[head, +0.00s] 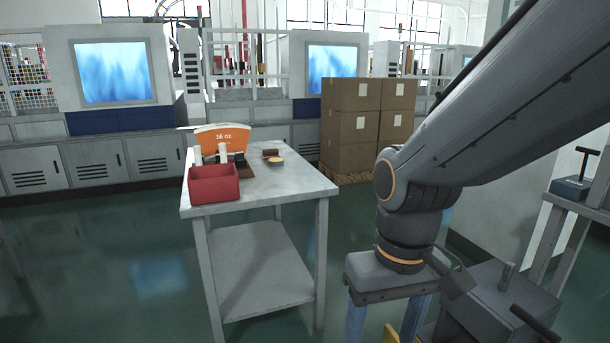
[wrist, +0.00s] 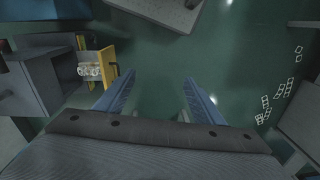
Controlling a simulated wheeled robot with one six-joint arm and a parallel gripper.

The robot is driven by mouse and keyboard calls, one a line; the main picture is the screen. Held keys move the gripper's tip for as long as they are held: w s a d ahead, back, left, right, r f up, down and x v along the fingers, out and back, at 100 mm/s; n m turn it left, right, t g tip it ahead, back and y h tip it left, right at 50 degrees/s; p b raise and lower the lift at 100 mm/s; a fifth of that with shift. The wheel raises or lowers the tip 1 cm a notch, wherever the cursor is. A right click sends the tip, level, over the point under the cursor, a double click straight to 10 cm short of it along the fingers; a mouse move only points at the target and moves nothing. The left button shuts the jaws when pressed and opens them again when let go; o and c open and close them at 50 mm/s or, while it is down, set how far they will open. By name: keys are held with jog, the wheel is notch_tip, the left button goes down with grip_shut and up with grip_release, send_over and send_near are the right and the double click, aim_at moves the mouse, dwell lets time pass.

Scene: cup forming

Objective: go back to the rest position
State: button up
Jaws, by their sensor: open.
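My gripper (wrist: 151,92) shows in the wrist view with its two blue fingers spread apart. Nothing is between them, and only the green floor lies behind. In the head view my arm comes down from the upper right and bends at the wrist. The blue fingers (head: 382,316) point down at the bottom of that view, their tips partly out of frame. The gripper is to the right of the small work table and apart from it.
A grey stand (head: 578,190) is at the right. Green floor (head: 165,280) is open at the left.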

jog(key=d+r+m+p, duration=0.2)
jog(key=d+r+p, duration=0.6)
jog(key=p, duration=0.6)
jog(key=shift+s+r+m+h+p, duration=0.3)
jog(key=shift+r+p, duration=0.1)
jog(key=shift+c, duration=0.3)
